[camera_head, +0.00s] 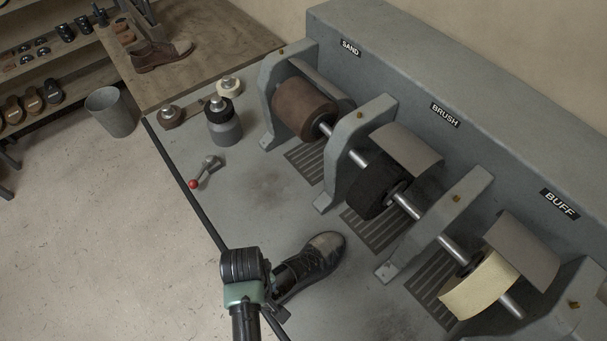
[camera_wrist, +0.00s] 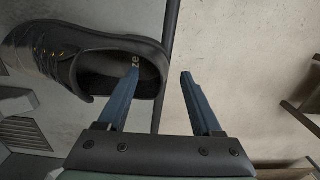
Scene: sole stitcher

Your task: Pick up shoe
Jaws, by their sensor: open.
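A dark lace-up shoe with a greyish toe (camera_head: 320,256) lies on the grey machine bench, near its front edge and below the brush wheel. In the wrist view the shoe (camera_wrist: 60,55) fills the upper left, with its open collar and insole facing me. My gripper (camera_wrist: 155,90) is open, with two blue fingers apart. The left finger overlaps the shoe's heel opening in the picture; the right finger is over the floor beyond the bench edge. I cannot tell whether the left finger touches the shoe. In the head view my arm hides the shoe's heel end.
The machine holds a brown sanding wheel (camera_head: 306,109), a black brush wheel (camera_head: 374,187) and a cream buffing wheel (camera_head: 480,285). A red-knobbed lever (camera_head: 205,172) and a grey bottle (camera_head: 223,124) stand to the left. A brown shoe (camera_head: 160,54) is on the wooden bench.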

